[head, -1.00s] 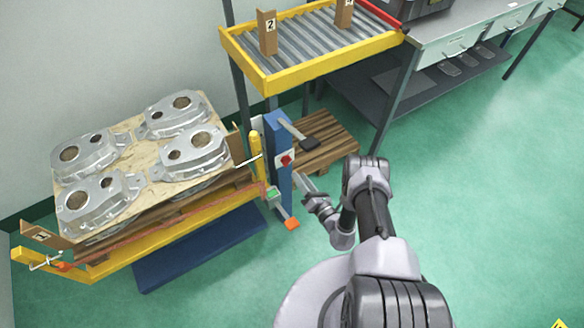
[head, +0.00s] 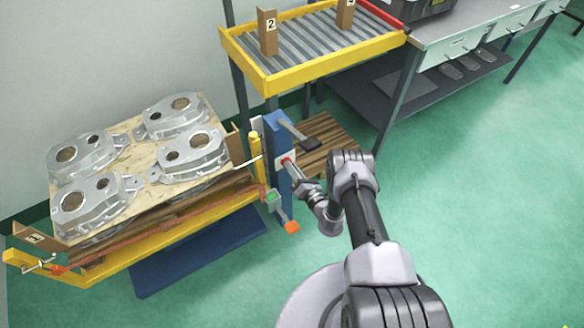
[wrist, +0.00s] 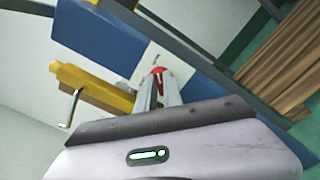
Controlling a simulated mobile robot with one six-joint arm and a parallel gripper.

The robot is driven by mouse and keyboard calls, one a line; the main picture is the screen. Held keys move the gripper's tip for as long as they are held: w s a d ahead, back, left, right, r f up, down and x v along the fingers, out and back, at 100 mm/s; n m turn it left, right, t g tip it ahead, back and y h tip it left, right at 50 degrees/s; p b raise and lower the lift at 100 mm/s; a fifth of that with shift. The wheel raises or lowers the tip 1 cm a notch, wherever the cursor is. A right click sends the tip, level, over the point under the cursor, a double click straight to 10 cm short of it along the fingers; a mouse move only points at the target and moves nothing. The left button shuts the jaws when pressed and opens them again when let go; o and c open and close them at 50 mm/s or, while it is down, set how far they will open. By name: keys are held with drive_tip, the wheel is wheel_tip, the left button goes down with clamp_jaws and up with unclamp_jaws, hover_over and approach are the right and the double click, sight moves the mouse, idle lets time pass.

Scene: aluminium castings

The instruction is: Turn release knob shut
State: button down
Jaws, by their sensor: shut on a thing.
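The red release knob (wrist: 157,71) sits on a white plate (wrist: 170,64) fixed to a blue post (head: 277,150). My gripper (wrist: 158,84) is at the knob, its two fingers closed on either side of it in the wrist view. In the head view my gripper (head: 287,164) reaches the plate from the right and hides most of the knob. Any marks on the plate are too small to read.
A yellow post with a metal handle (wrist: 80,85) stands left of the blue post. A hammer-like lever (head: 298,134) juts from the blue post's top. Castings (head: 95,200) lie on a pallet at left. A yellow-framed roller table (head: 320,70) stands behind. Green floor at right is clear.

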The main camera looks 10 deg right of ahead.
drive_tip(key=shift+s+a+n, duration=0.1)
drive_tip(key=shift+a+n, duration=0.1)
drive_tip(key=shift+n, duration=4.25)
drive_tip(key=shift+s+a+n, duration=0.1)
drive_tip(key=shift+a+n, duration=0.05)
drive_tip(key=shift+n, duration=4.3)
drive_tip(key=c, duration=1.5)
unclamp_jaws()
